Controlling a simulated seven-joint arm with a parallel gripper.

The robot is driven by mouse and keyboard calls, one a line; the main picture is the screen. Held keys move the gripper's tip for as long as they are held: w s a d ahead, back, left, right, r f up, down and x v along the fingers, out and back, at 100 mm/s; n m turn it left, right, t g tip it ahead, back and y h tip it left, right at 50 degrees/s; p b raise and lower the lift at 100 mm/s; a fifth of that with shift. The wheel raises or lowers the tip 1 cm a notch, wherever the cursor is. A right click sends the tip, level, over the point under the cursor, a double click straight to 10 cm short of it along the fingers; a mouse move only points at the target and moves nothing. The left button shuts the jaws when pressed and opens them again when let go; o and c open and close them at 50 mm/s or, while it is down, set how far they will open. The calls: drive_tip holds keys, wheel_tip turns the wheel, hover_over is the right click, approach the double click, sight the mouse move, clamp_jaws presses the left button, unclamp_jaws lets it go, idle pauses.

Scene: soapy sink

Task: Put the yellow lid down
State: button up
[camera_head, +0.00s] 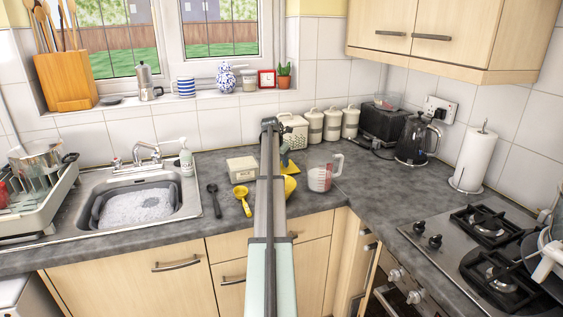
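My gripper (284,158) points down over the counter behind my arm, which hides much of it. A flat yellow piece, apparently the yellow lid (291,169), shows right at the gripper's lower end, above or against the counter. The fingers are too small and covered to show whether they are shut on it. A rounded yellow thing (291,187), perhaps a bowl, stands just in front on the counter, partly hidden by my arm.
Left of my arm lie a yellow ladle (241,196), a black spoon (214,200) and a cream box (242,170). A measuring jug (322,176) stands close on the right. The soapy sink (190,205) is at left, the hob (440,262) at right. Counter right of the jug is clear.

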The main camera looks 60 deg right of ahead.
drive_tip(key=shift+o, duration=1.1)
drive_tip(key=shift+r, duration=0.1)
drive_tip(key=v, duration=1.2)
drive_tip(key=shift+r, duration=0.1)
